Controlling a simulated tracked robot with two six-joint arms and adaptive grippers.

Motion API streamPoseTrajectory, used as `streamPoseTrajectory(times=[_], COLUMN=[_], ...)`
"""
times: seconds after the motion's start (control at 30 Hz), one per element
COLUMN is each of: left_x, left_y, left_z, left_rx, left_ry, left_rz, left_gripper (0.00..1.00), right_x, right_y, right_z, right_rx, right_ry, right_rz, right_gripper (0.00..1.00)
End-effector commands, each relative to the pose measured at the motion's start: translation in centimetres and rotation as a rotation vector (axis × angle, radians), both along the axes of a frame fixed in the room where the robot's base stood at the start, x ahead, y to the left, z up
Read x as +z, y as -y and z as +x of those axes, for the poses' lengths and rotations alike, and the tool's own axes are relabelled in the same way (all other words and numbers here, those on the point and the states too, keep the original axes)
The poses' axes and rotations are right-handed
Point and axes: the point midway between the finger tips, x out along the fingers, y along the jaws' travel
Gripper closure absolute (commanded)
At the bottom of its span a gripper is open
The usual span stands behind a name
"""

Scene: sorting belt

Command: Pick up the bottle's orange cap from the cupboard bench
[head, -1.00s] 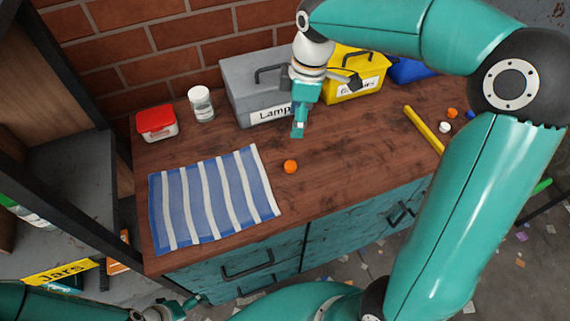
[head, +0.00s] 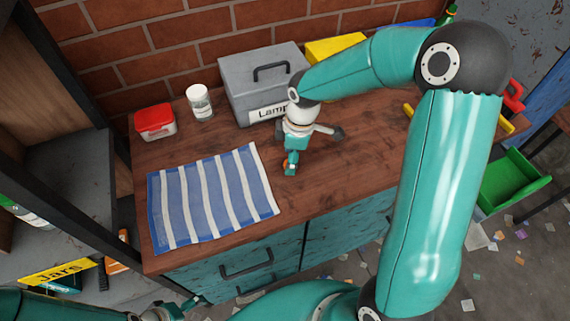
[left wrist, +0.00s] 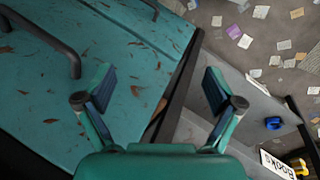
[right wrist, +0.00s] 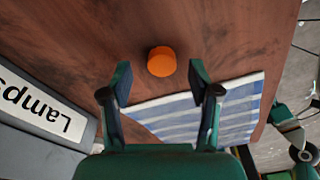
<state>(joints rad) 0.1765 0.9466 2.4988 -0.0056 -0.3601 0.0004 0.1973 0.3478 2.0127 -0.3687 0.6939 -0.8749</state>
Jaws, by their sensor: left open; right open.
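The orange cap (right wrist: 161,62) lies on the wooden bench top (right wrist: 205,30). In the right wrist view it sits just beyond my open right gripper (right wrist: 161,82), centred between the fingertips and apart from both. In the head view my right gripper (head: 290,168) points down at the cap's place and hides nearly all of it. My left gripper (left wrist: 160,88) is open and empty, in front of the teal cupboard doors (left wrist: 100,60). Its hand shows at the bottom left of the head view.
A blue and white striped cloth (head: 212,195) lies left of the right gripper. A grey Lamps box (head: 240,85), a white-lidded jar (head: 200,103) and a red-lidded tub (head: 155,122) stand behind. A yellow box (head: 335,47) is partly hidden by my arm.

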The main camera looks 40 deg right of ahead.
Motion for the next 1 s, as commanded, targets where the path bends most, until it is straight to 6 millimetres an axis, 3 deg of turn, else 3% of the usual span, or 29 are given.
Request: streamPoseTrajectory(times=[0.13, 0.37, 0.6, 1.0], left_x=[-0.03, -0.04, -0.04, -0.02], left_y=[0.00, 0.00, 0.00, 0.00], left_z=[0.00, 0.00, 0.00, 0.00], left_rx=[0.000, 0.000, 0.000, 0.000], left_ry=[0.000, 0.000, 0.000, 0.000], left_rz=[0.000, 0.000, 0.000, 0.000], left_gripper=[0.07, 0.07, 0.07, 0.07], right_x=[-1.23, -1.28, -1.25, -1.09], right_y=[-0.13, -0.13, -0.12, -0.13], right_z=[0.08, 0.10, 0.11, 0.14], right_rx=[0.001, 0.001, 0.001, 0.001], right_ry=[0.000, 0.001, 0.001, 0.001], right_rz=[0.000, 0.000, 0.000, 0.000], right_gripper=[0.39, 0.40, 0.78, 0.78])
